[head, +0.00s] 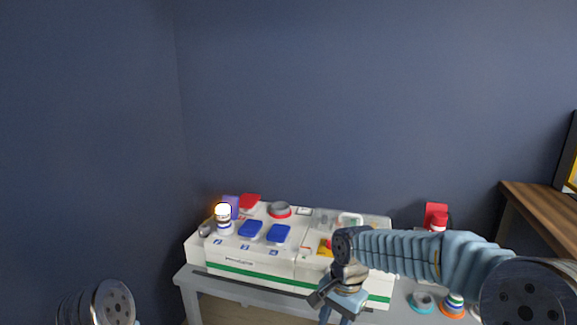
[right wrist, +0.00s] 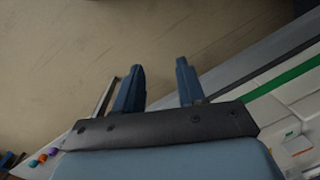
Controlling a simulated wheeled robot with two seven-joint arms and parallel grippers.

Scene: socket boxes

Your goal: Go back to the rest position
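My right gripper (right wrist: 160,78) is open in the right wrist view, with nothing between its two blue fingers; bare floor shows past them. In the head view the right arm reaches in from the right, and its gripper (head: 335,310) points down in front of the white socket boxes (head: 240,263). The gripper is partly cut off by the bottom edge there. The boxes also show at the right of the right wrist view (right wrist: 296,112). Of my left arm only a round joint shows at bottom left; its gripper is out of view.
The grey table (head: 188,282) carries the white boxes, which have blue covers (head: 279,234), a lit lamp (head: 223,211) and a red-ringed grey socket (head: 279,210). Coloured round parts (head: 453,304) stand at right, partly behind my arm. A wooden desk (head: 545,208) is far right.

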